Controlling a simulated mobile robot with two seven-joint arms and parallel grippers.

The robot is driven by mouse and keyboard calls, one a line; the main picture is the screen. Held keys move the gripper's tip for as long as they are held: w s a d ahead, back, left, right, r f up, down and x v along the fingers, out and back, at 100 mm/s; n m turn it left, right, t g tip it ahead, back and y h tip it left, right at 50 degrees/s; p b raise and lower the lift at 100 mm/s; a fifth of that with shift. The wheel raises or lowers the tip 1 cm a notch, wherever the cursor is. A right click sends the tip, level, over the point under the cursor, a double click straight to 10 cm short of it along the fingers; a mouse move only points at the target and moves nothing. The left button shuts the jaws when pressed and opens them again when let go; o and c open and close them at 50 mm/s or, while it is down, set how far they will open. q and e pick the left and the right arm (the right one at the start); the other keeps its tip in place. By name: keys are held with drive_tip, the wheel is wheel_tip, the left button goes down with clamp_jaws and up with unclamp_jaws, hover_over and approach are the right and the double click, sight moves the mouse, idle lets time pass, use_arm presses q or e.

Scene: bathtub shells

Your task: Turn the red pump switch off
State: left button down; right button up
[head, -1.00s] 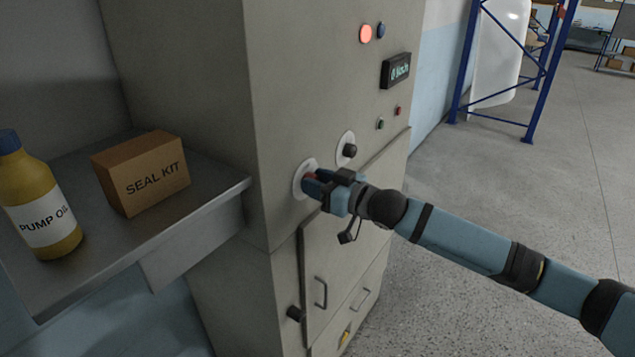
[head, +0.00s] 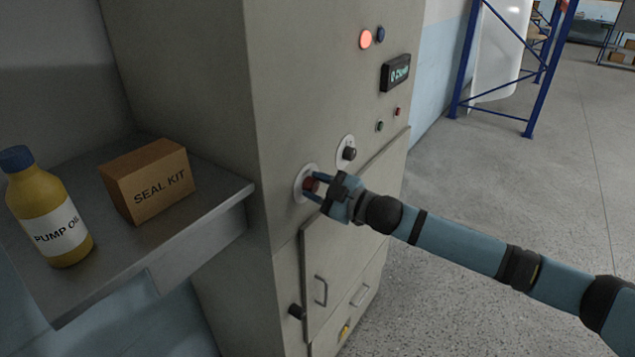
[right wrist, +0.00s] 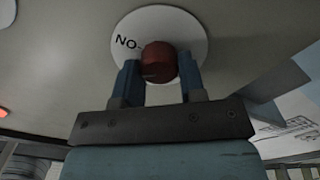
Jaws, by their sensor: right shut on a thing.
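The red pump switch (head: 310,184) is a red knob on a round white plate (head: 299,190) on the front of the grey cabinet. In the right wrist view the red knob (right wrist: 158,62) sits between my two blue fingers, with lettering on the plate to its left. My right gripper (head: 318,188) is shut on the knob, one finger on each side; it also shows in the right wrist view (right wrist: 158,82). Part of the plate is hidden behind the fingers. My left gripper is not in view.
A black knob (head: 349,153) on a white plate is just up and right. A lit red lamp (head: 365,39) and a display (head: 396,72) are above. A shelf (head: 215,205) holding a pump oil bottle (head: 50,215) and a seal kit box (head: 150,180) juts out left.

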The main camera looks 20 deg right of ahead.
drive_tip(key=n+p, duration=0.1)
drive_tip(key=n, duration=0.3)
drive_tip(key=shift+n, duration=0.3)
drive_tip(key=n+p, duration=0.1)
drive_tip(key=n, duration=0.4)
drive_tip(key=shift+s+a+f, duration=0.1)
drive_tip(key=shift+f, duration=0.05)
drive_tip(key=shift+n, duration=0.3)
drive_tip(key=o, duration=0.9)
